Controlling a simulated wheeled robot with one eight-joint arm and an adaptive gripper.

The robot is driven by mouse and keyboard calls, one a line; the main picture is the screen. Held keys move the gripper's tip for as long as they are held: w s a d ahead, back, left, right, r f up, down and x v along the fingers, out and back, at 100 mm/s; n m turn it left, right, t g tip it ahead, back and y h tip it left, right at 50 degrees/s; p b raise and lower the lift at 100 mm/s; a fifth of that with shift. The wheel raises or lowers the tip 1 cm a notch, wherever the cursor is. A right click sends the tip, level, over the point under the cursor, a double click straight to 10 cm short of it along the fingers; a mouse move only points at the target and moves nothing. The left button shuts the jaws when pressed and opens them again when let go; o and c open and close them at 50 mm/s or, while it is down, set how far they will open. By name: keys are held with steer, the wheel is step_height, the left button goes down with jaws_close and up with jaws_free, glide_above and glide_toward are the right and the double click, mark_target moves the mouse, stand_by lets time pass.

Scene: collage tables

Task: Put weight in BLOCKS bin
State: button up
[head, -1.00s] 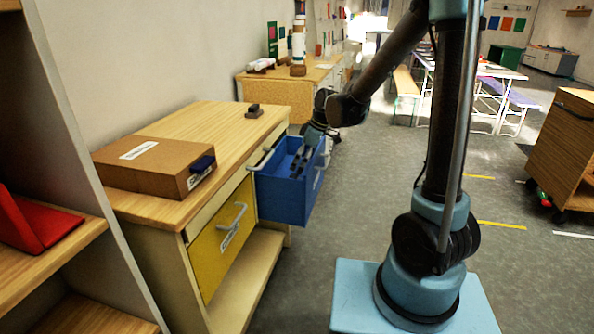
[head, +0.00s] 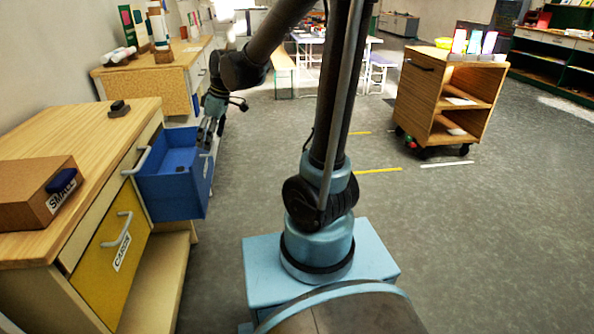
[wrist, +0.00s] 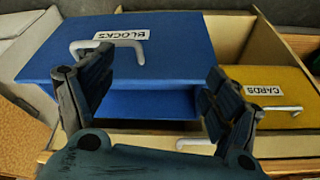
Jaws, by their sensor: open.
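The blue BLOCKS bin (head: 172,190) is a drawer pulled out of the wooden cabinet. Its front, handle and upside-down BLOCKS label (wrist: 121,35) show in the wrist view. A small dark object (head: 180,168) lies inside the bin; it may be the weight, but it is too small to tell. Another dark object (head: 119,108) with a raised part sits on the cabinet top, and I cannot tell what it is. My gripper (head: 206,134) is at the bin's front right edge, fingers pointing down. In the wrist view my gripper (wrist: 160,65) has its fingers wide apart, with nothing between them.
The yellow CARDS drawer (head: 112,262) is beside the bin, with its handle sticking out. A brown box (head: 38,190) labelled SMALL stands on the cabinet top (head: 75,150). A wheeled wooden cart (head: 445,100) stands at the right. The floor between is clear.

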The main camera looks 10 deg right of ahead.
steer(key=s+d+m+t+h, duration=0.15)
steer(key=s+d+m, duration=0.55)
steer(key=d, duration=0.8)
steer(key=s+d+f+m+h, duration=0.1)
steer(key=s+d+f+m, duration=0.1)
steer(key=s+d, duration=0.3)
steer(key=s+d+f+m+h, duration=0.1)
steer(key=s+d+m, duration=0.3)
steer(key=s, duration=0.4)
steer(key=shift+s+d+f+m, duration=0.15)
steer(key=shift+d+f+m, duration=0.25)
steer(key=shift+d+f, duration=0.5)
